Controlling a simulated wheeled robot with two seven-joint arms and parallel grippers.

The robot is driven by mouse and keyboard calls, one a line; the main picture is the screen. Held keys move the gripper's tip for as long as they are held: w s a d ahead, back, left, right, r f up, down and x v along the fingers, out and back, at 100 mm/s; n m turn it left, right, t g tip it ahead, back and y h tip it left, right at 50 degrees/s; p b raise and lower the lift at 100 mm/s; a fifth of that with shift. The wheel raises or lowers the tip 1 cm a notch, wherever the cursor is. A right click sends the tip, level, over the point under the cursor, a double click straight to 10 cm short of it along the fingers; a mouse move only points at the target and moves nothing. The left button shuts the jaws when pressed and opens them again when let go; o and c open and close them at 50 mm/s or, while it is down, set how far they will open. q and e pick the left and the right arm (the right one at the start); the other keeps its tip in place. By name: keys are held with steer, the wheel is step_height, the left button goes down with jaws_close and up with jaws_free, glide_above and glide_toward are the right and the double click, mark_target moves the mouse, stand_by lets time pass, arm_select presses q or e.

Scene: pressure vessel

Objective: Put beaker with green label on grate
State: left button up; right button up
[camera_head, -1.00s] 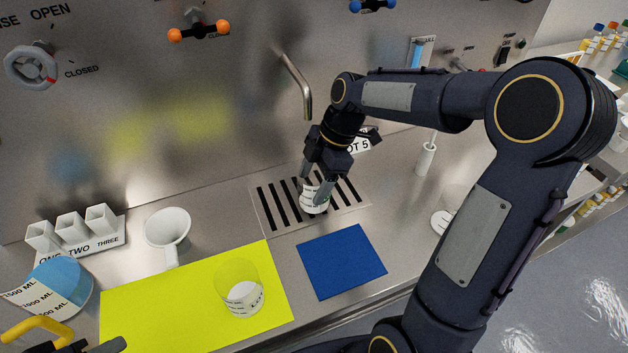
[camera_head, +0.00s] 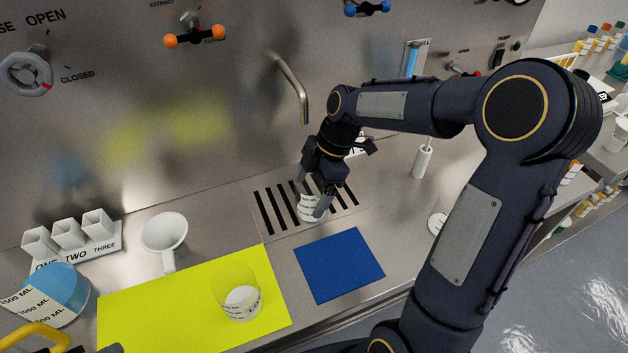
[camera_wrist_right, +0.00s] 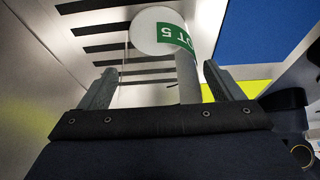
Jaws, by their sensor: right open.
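A small beaker (camera_head: 309,208) with white contents stands or hangs at the grate (camera_head: 262,214); whether its base touches the bars is hard to tell. In the wrist view the open fingers (camera_wrist_right: 158,75) also show. A dark part at the bottom left edge may be my left gripper (camera_head: 105,348); its jaws cannot be made out.
A clear beaker (camera_head: 238,293) stands on the yellow mat (camera_head: 160,307). A blue mat (camera_head: 340,264) lies in front of the grate. A faucet (camera_head: 290,85) hangs behind.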

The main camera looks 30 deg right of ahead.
steer(key=v, duration=1.1)
steer(key=s+a+f+m+t, duration=0.2)
steer(key=s+m, duration=0.7)
steer(key=s+a+f+m+t, duration=0.2)
steer(key=s+a+m+t, duration=0.1)
steer(key=s+m, duration=0.7)
steer(key=shift+s+a+f+h, duration=0.3)
steer(key=shift+f+h, duration=0.05)
steer(key=shift+h, duration=0.05)
